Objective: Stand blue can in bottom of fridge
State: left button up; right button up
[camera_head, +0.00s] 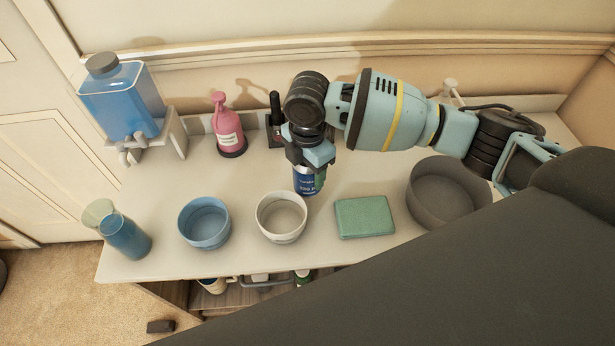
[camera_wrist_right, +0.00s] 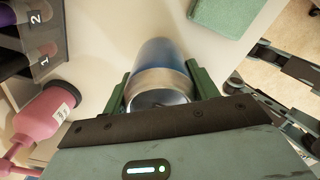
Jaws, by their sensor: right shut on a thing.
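My right gripper (camera_head: 308,163) is shut on the blue can (camera_head: 305,183), holding it upright at the table, behind the white bowl and green box. In the right wrist view the blue can (camera_wrist_right: 161,72) lies between the two green fingers, its silvery end towards the camera. Whether the can's base touches the table is unclear. My left gripper cannot be made out. No fridge is recognisable in these views.
A pink pump bottle (camera_head: 228,125) and a blue dispenser (camera_head: 125,100) stand behind left. A blue bowl (camera_head: 205,223), white bowl (camera_head: 281,217), green box (camera_head: 364,217), grey bowl (camera_head: 445,193) and blue glass (camera_head: 125,236) occupy the table. Several items sit on the shelf (camera_head: 230,298) underneath.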

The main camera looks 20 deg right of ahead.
jog(key=shift+f, duration=1.8)
jog(key=shift+f, duration=0.1)
jog(key=o, duration=1.2)
jog(key=shift+o, duration=0.4)
notch_tip(320, 180, up, 12)
jog(key=shift+r+p, duration=0.1)
jog(key=shift+p, duration=0.4)
